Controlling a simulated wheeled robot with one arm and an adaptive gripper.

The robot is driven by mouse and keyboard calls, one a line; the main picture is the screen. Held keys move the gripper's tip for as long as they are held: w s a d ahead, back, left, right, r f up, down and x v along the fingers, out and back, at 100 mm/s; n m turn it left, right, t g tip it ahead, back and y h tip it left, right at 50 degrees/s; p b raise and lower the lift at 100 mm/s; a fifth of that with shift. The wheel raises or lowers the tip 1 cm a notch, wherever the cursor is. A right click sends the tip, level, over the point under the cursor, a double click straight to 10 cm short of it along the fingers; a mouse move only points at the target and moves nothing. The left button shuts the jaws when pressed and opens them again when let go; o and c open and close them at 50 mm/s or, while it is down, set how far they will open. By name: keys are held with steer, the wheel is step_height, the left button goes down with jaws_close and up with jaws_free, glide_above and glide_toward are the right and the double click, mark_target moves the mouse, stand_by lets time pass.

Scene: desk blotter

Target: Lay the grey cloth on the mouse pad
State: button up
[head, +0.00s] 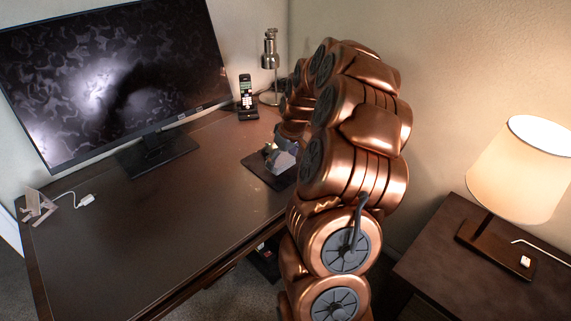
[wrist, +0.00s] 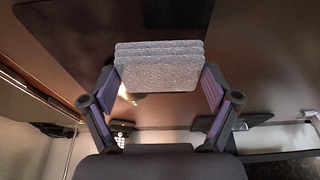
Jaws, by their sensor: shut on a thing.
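The grey cloth (wrist: 160,62) is a folded, layered pad in the wrist view. It sits between the two purple-sided fingers of my gripper (wrist: 161,84), which is shut on it. The mouse pad (head: 256,170) is a dark flat square at the desk's right side in the head view. My gripper is over or close to the pad there, largely hidden by my copper arm. I cannot tell from these views whether the cloth touches the pad.
A monitor (head: 110,75) stands at the back left of the desk (head: 150,220). A phone (head: 247,98) and a metal lamp (head: 270,60) stand behind the pad. A pale stand (head: 38,205) is at the left edge. The desk's middle is clear. A lit lamp (head: 524,165) is at right.

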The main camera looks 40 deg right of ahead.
mark_target(287, 160)
steer(key=shift+s+d+f, duration=0.1)
steer(key=shift+d, duration=0.55)
steer(key=shift+f+p, duration=0.5)
steer(key=shift+f, duration=1.25)
steer(key=o, duration=0.8)
steer(key=shift+c, duration=0.2)
steer(key=shift+r, duration=0.1)
